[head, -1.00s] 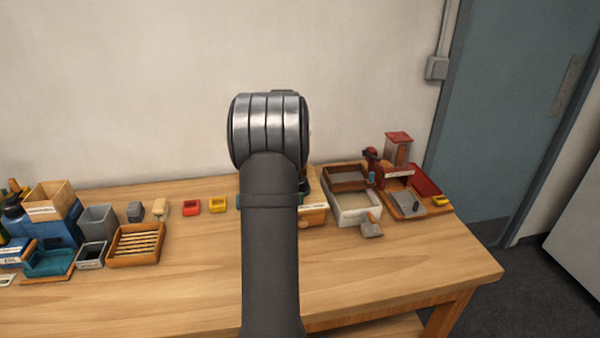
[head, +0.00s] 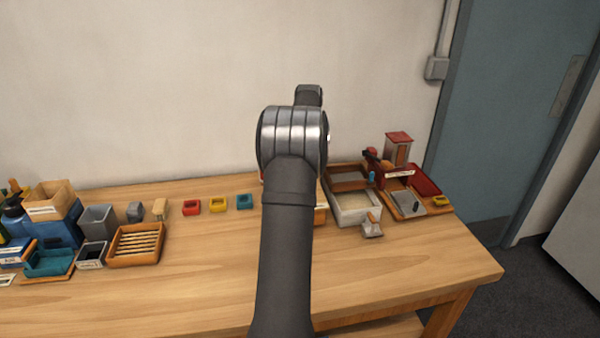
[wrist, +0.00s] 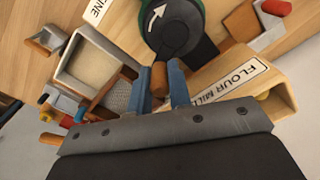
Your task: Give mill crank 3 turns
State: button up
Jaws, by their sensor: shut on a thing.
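The mill crank shows in the wrist view as a dark arm and hub (wrist: 177,38) inside a green ring, with a white curved arrow. Its brown wooden handle (wrist: 159,76) stands between the two blue fingertips of my gripper (wrist: 162,82), which is shut on it. The wooden flour mill body (wrist: 270,90) carries a label reading "FLOUR MI…", partly covered by my gripper. In the head view my arm hides nearly all of the mill and my gripper; only a small wooden edge (head: 321,215) shows to the right of the arm.
Right of the arm stand a white-walled sand-coloured tray (head: 357,217), a grey scoop (head: 372,228) and a red-roofed tower (head: 398,148). To the left lie red (head: 191,207), yellow (head: 218,205) and teal (head: 245,202) small blocks and a slatted wooden tray (head: 136,244). The front table is clear.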

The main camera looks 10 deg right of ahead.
jog(key=o, duration=0.8)
jog(key=shift+r, duration=3.75)
grip_shut()
